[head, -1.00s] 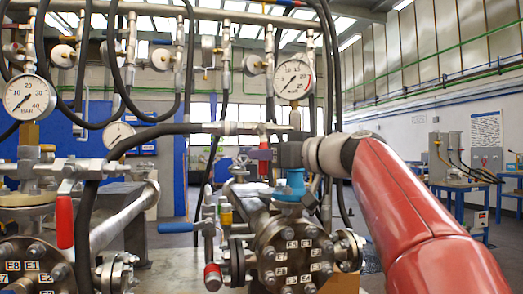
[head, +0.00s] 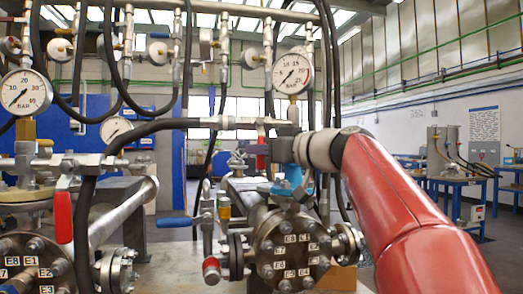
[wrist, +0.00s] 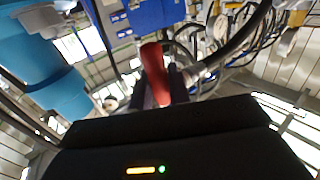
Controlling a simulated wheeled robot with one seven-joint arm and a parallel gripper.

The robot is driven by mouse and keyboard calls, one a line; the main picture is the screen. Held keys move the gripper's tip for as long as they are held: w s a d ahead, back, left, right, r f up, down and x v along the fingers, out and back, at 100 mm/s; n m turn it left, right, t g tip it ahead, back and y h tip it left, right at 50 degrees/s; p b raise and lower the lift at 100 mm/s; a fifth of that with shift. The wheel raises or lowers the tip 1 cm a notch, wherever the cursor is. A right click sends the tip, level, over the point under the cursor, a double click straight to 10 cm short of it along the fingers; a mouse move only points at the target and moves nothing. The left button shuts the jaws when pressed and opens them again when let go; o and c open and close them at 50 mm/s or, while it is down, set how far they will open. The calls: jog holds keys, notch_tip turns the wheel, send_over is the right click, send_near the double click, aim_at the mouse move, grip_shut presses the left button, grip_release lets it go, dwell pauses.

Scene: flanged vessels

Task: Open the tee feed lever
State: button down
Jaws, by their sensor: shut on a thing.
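The tee feed lever's red handle (head: 261,156) hangs below the hose tee (head: 258,124) in the head view, above the right vessel. My gripper (head: 268,147) comes from the right and is shut on this handle. In the wrist view the red handle (wrist: 153,66) stands between the two dark fingers of my gripper (wrist: 157,92). Part of the handle is hidden behind the fingers, and its pivot is not clear in the wrist view. A black hose (head: 165,130) runs left from the tee.
The right flanged vessel (head: 292,243) with a blue fitting (head: 285,180) lies just below my gripper. A pressure gauge (head: 292,73) and hanging hoses are close above and behind. Other levers are near: a red one (head: 63,217) at left and a blue one (head: 180,221).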

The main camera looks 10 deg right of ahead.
jog(key=shift+a+f+b, duration=0.1)
jog(key=shift+f+b, duration=0.05)
jog(key=shift+b, duration=0.15)
jog(key=shift+a+f+m+b, duration=0.2)
jog(key=shift+m+b, duration=0.3)
jog(key=shift+b, duration=0.35)
jog(key=shift+a+r+m+t+h+b, duration=0.75)
jog(key=shift+m+t+b, duration=0.8)
jog(key=shift+m, duration=1.05)
jog(key=shift+a+r+m+t+h+b, duration=0.8)
jog(key=shift+m+t+b, duration=0.75)
jog(key=shift+m, duration=1.05)
jog(key=shift+a+r+m+t+h+b, duration=0.6)
jog(key=shift+a+m+t+b, duration=0.4)
jog(key=shift+m+b, duration=1.25)
jog(key=shift+d+m+p, duration=0.1)
jog(key=shift+m+p, duration=0.25)
jog(key=shift+m, duration=0.1)
jog(key=c, duration=1.4)
grip_release()
jog(key=shift+o, duration=0.2)
